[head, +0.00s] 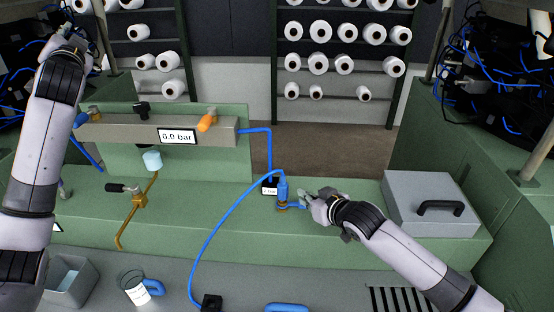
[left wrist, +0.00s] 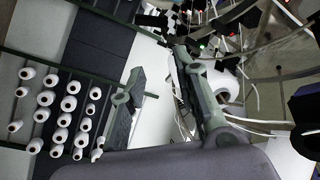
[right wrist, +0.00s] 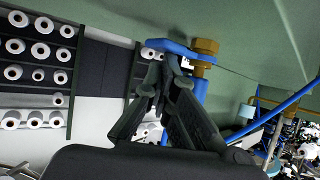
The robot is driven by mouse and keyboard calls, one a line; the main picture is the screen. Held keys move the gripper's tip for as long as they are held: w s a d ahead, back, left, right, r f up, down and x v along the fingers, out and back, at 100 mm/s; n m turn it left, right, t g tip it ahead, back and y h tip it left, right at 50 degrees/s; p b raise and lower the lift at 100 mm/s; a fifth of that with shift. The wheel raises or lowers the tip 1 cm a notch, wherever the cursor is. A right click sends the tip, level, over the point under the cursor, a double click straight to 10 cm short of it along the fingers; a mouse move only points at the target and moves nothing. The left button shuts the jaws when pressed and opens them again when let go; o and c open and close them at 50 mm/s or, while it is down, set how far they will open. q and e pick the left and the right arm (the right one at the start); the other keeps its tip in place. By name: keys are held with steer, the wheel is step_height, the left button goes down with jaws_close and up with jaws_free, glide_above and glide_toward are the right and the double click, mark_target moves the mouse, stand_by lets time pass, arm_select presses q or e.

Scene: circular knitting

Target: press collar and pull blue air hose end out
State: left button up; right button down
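The blue air hose (head: 226,213) curves up from the lower bench to a blue upright fitting (head: 282,186) over a brass base. A flat blue tab (head: 294,206) sticks out from there toward my right gripper (head: 308,203). In the right wrist view the brass hex piece (right wrist: 206,47) and the blue tab (right wrist: 178,46) are just beyond the right gripper (right wrist: 168,62). Its fingertips are drawn together at the tab; whether they pinch it is unclear. My left gripper (head: 68,42) is raised at the upper left, its fingers spread and empty in the left wrist view (left wrist: 158,68).
A manifold (head: 130,129) reads 0.0 bar and carries an orange handle (head: 207,119). A small labelled block (head: 270,187) stands beside the fitting. A grey handled box (head: 430,190) is at the right. A cup (head: 135,288) and grey bin (head: 70,279) are at lower left.

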arm_select(q)
steer(key=w+d+r+m+h, duration=0.1)
steer(key=w+d+h, duration=0.1)
steer(key=d, duration=0.6)
steer(key=w+d+r+h, duration=0.1)
steer(key=w+d+h, duration=0.15)
steer(key=d, duration=0.55)
steer(key=g+h, duration=0.7)
steer(key=g, duration=0.6)
glide_above(284, 181)
steer(key=s+a, duration=0.1)
steer(key=s, duration=0.1)
step_height(284, 181, down, 29)
steer(key=x, duration=1.1)
steer(key=shift+a+f, duration=0.2)
steer(key=shift+n, duration=0.3)
steer(key=shift+c, duration=0.5)
jaws_close()
